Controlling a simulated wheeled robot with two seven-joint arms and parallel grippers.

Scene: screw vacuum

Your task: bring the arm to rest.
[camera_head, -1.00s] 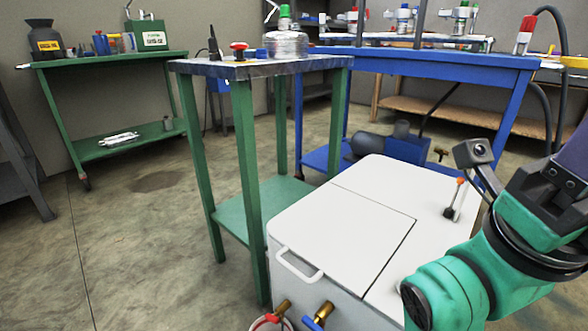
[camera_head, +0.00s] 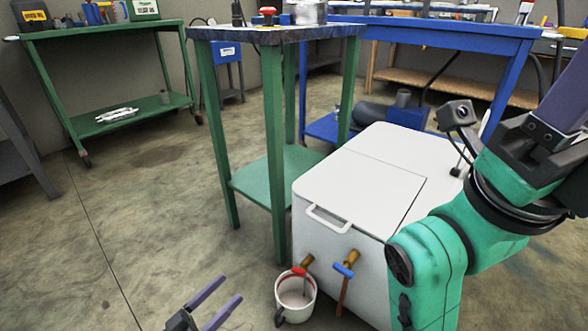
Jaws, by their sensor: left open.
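My left gripper (camera_head: 232,288) shows at the bottom edge, left of centre, with its two purple fingers apart and nothing between them. It is over the bare floor, left of a white bucket in the picture and apart from it. My right arm (camera_head: 440,250), green and black, fills the right side in front of the white cabinet. A purple part at its end (camera_head: 565,100) runs out of the picture at the right edge, so its jaws cannot be judged.
A white cabinet (camera_head: 350,190) with a handle and two taps stands in the middle. A white bucket (camera_head: 296,300) is below the red tap. A tall green table (camera_head: 275,150) stands behind, a green cart (camera_head: 110,120) at left, a blue table (camera_head: 440,42) at back.

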